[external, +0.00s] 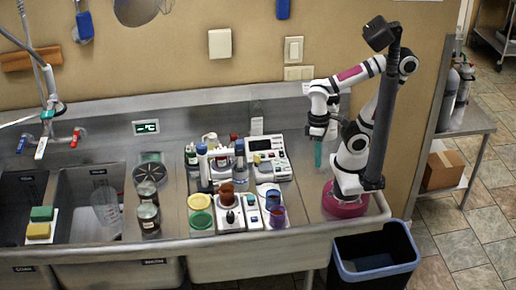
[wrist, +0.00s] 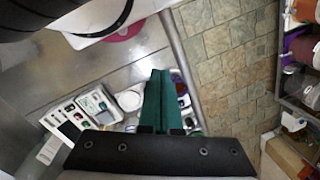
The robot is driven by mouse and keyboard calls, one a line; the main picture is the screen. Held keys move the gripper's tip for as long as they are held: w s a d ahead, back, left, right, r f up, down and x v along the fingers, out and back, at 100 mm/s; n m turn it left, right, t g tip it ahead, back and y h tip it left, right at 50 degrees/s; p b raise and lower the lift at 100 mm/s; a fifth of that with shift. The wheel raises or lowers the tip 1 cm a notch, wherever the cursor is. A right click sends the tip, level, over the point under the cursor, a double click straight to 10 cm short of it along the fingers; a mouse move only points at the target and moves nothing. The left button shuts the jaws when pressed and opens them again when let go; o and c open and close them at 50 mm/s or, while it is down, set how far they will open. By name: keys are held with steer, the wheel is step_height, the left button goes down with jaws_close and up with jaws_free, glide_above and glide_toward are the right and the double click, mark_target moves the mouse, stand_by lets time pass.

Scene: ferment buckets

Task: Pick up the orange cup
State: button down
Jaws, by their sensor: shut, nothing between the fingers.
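A small orange-brown cup (external: 227,193), the only orange-looking cup I can make out, stands among the devices in the middle of the steel counter. I cannot pick it out in the wrist view. My gripper (external: 318,155) hangs above the counter to the right of the cup and well apart from it, with its teal fingers pointing down. In the wrist view the fingers (wrist: 166,100) are together and empty, and they hide part of the counter items behind them.
A purple cup (external: 277,216) stands right of the orange-brown cup. A yellow lid (external: 200,201) and green lid (external: 201,220) lie to its left. A white instrument (external: 269,160) stands behind. Dark jars (external: 148,218) stand by the sink. Bare counter lies below my gripper.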

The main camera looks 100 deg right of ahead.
stand_by(0.3)
steer(key=shift+c, duration=0.4)
jaws_free()
steer(key=w+d+r+m, duration=0.2)
steer(key=w+r+m, duration=0.1)
steer(key=w, duration=0.8)
steer(key=m+h, duration=0.2)
steer(key=m, duration=0.4)
glide_above(227, 190)
steer(key=a, duration=0.2)
step_height(227, 190, down, 5)
step_height(227, 190, down, 14)
steer(key=shift+w+a+r, duration=0.1)
steer(key=shift+a+r, duration=0.05)
steer(key=shift+r, duration=0.05)
